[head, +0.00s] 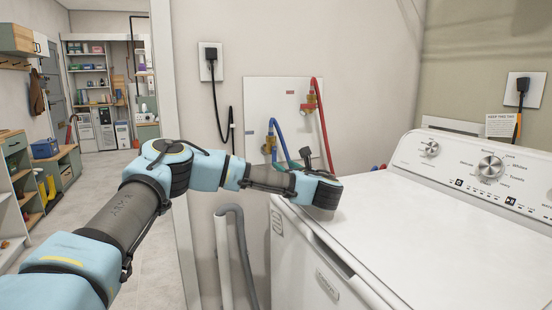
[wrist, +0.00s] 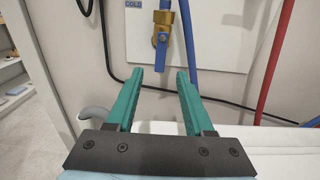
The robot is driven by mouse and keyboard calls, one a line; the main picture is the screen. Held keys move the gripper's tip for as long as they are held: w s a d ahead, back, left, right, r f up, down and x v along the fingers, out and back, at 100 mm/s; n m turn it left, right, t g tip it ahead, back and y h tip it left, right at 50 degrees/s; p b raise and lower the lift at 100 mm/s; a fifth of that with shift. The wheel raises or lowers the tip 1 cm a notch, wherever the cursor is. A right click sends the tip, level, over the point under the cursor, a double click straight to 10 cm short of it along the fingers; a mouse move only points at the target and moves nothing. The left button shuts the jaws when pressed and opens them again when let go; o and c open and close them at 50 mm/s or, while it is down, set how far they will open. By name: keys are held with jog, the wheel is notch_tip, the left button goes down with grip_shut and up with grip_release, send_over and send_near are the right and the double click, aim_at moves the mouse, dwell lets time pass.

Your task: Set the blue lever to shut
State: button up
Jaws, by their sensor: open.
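The blue lever (wrist: 162,53) hangs straight down from the brass cold-water valve (wrist: 164,19) in the wrist view, under a label reading COLD. My gripper (wrist: 160,73) is open, with its two teal fingers apart and nothing between them. In the wrist view the lever appears beyond the fingertips, roughly centred between them; contact does not show. In the head view the brass valve (head: 267,144) is on the white wall panel (head: 257,97), just beyond my gripper, and the lever is hard to make out there.
A blue hose (head: 274,122) and a red hose (head: 325,135) run close to the valves, the red one on the right. The white washing machine (head: 420,230) stands below right of my gripper. A grey drain hose (head: 243,250) and black cord (head: 217,105) are to the left.

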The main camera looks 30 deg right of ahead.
aim_at(275, 158)
jog(key=w, duration=0.2)
jog(key=w+p, duration=0.1)
jog(key=w, duration=0.2)
jog(key=w+d+p, duration=0.1)
jog(key=w, duration=0.1)
jog(key=shift+w, duration=0.4)
grip_shut()
